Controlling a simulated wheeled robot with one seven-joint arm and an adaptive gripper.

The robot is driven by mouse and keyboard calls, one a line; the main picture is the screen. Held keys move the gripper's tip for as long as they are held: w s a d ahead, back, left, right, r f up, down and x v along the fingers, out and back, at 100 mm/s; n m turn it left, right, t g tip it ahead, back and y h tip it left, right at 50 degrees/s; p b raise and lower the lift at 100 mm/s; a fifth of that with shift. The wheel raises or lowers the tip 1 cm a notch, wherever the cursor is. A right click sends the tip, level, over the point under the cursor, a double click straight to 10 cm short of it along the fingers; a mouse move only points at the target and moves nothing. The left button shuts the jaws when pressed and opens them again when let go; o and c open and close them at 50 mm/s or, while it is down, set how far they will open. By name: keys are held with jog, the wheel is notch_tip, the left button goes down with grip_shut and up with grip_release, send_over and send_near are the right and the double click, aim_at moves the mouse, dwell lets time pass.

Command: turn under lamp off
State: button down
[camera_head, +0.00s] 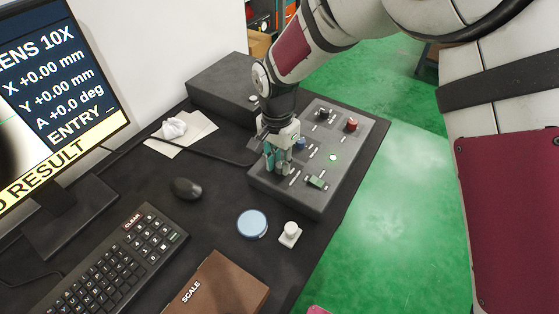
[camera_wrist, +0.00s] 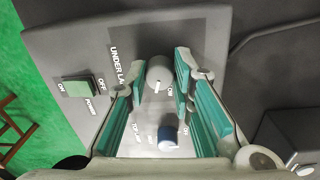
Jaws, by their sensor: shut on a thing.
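The control box (camera_head: 300,197) stands on the dark desk with my gripper (camera_head: 275,165) over its near left part. In the wrist view, a grey round knob (camera_wrist: 159,71) beside the partly hidden label "UNDER LA" sits between the teal-padded fingertips of my gripper (camera_wrist: 160,77). The gripper is shut on this knob. A white pointer mark shows on the knob's lower edge, close to an "ON" label (camera_wrist: 171,91). The fingers hide part of the panel, and in the head view they hide the grey knob.
A blue knob (camera_wrist: 167,137) is close to the fingers. A green power rocker (camera_wrist: 76,88) is to the left; it also shows in the head view (camera_head: 316,182). A red knob (camera_head: 351,124) is at the box's far end. A mouse (camera_head: 187,188) and keyboard (camera_head: 110,265) lie on the desk.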

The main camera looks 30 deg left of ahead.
aim_at(280, 166)
jog(key=n, duration=1)
jog(key=shift+n, duration=0.4)
jog(key=n, duration=0.5)
jog(key=shift+d+n+b, duration=0.1)
jog(key=shift+n+b, duration=0.2)
jog(key=n, duration=0.4)
jog(key=shift+n, duration=0.4)
jog(key=c, duration=1.4)
grip_release()
jog(key=shift+o, duration=0.2)
notch_tip(280, 166, up, 12)
jog(key=shift+s, duration=0.2)
